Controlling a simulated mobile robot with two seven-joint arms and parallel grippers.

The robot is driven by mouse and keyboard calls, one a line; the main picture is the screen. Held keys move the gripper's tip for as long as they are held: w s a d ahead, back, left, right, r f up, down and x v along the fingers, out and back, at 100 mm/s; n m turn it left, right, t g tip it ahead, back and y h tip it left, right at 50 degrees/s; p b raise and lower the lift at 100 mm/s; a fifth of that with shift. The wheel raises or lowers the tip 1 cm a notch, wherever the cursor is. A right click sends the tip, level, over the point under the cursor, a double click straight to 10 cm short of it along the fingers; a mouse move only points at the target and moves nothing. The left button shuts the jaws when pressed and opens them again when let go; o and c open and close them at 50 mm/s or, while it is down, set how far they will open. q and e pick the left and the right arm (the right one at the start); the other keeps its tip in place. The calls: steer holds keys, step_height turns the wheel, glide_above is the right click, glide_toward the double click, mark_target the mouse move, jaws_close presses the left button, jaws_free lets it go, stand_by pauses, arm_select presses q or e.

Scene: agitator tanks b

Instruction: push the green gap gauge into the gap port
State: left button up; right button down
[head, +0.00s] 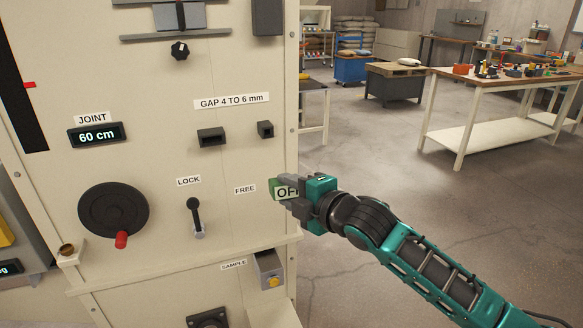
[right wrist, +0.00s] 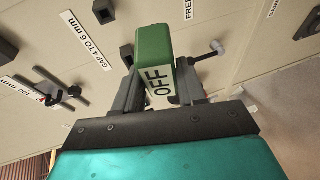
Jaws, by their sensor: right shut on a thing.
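My right gripper (head: 305,197) is shut on a green block, the gap gauge (head: 277,188), with a white label reading OFF. The gauge (right wrist: 154,45) sticks out past the fingertips in the right wrist view. It is held in front of the cabinet's right edge, below and to the right of the ports. Under the GAP 4 TO 6 mm label are two dark ports: a wider one (head: 212,137) and a smaller square one (head: 265,130). The smaller port (right wrist: 127,55) is apart from the gauge. My left gripper is not in view.
A lock lever (head: 195,213) and a black handwheel (head: 113,210) with a red knob stand out left of the gripper. A sample box (head: 268,268) is below. A small peg (right wrist: 212,50) is beside the gauge. Open floor lies right of the cabinet.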

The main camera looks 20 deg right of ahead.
steer(key=shift+n+t+y, duration=0.8)
steer(key=shift+n+y, duration=0.1)
steer(key=r, duration=0.1)
steer(key=w+r, duration=0.1)
steer(key=r, duration=0.1)
steer(key=w+r, duration=0.1)
steer(key=r, duration=0.1)
steer(key=shift+d+b, duration=0.3)
steer(key=shift+d, duration=0.1)
steer(key=shift+r, duration=0.25)
steer(key=shift+s+d, duration=0.1)
steer(key=shift+d, duration=0.05)
steer(key=shift+w, duration=2.85)
